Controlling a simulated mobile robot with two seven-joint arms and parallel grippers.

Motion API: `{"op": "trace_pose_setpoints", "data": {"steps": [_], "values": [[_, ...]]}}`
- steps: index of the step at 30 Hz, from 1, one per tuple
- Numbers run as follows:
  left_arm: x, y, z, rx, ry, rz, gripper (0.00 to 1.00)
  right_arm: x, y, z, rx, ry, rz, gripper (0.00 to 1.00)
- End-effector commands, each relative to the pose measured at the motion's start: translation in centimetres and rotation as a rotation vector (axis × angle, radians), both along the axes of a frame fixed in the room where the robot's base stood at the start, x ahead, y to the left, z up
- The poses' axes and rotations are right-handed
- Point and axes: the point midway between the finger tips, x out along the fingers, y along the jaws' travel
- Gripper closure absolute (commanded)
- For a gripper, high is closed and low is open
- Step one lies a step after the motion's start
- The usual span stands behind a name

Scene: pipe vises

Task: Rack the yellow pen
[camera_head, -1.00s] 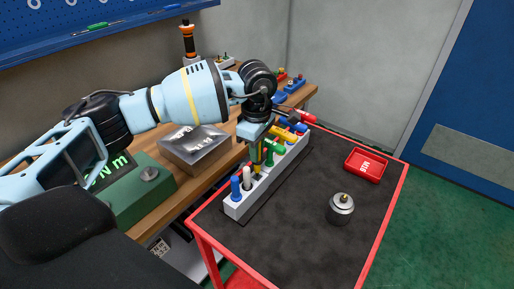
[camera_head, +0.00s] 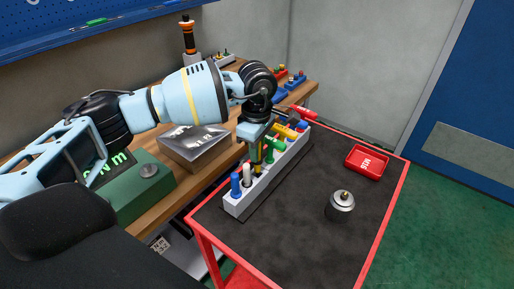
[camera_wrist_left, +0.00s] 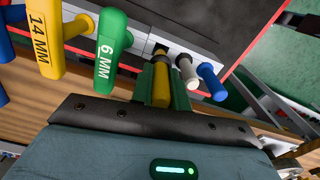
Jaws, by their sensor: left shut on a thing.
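The yellow pen (camera_wrist_left: 161,85) is upright between the two green fingers of my left gripper (camera_wrist_left: 160,92), which is shut on it. In the head view the left gripper (camera_head: 257,153) is over the white rack (camera_head: 238,210), with the yellow pen (camera_head: 258,169) low between its fingers. The pen's lower end is at the rack's row of slots; how deep it sits is hidden. A white pen (camera_head: 247,174) and a blue pen (camera_head: 235,184) stand in the rack's near end, beside the yellow one. My right gripper is out of view.
Green (camera_wrist_left: 112,45) and yellow (camera_wrist_left: 47,35) T-handle tools marked 6 MM and 14 MM stand in the same rack, close to the gripper. A red tray (camera_head: 367,164) and a metal canister (camera_head: 341,204) are on the dark cart top (camera_head: 300,225). The workbench is behind.

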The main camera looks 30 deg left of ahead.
Motion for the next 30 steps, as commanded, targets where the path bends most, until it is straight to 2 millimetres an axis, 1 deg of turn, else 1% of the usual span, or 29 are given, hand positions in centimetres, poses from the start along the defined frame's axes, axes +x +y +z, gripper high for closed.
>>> {"op": "trace_pose_setpoints", "data": {"steps": [30], "values": [[0.0, 0.0, -1.2, -0.001, 0.000, 0.000, 0.98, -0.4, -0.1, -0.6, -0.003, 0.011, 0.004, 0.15]]}}
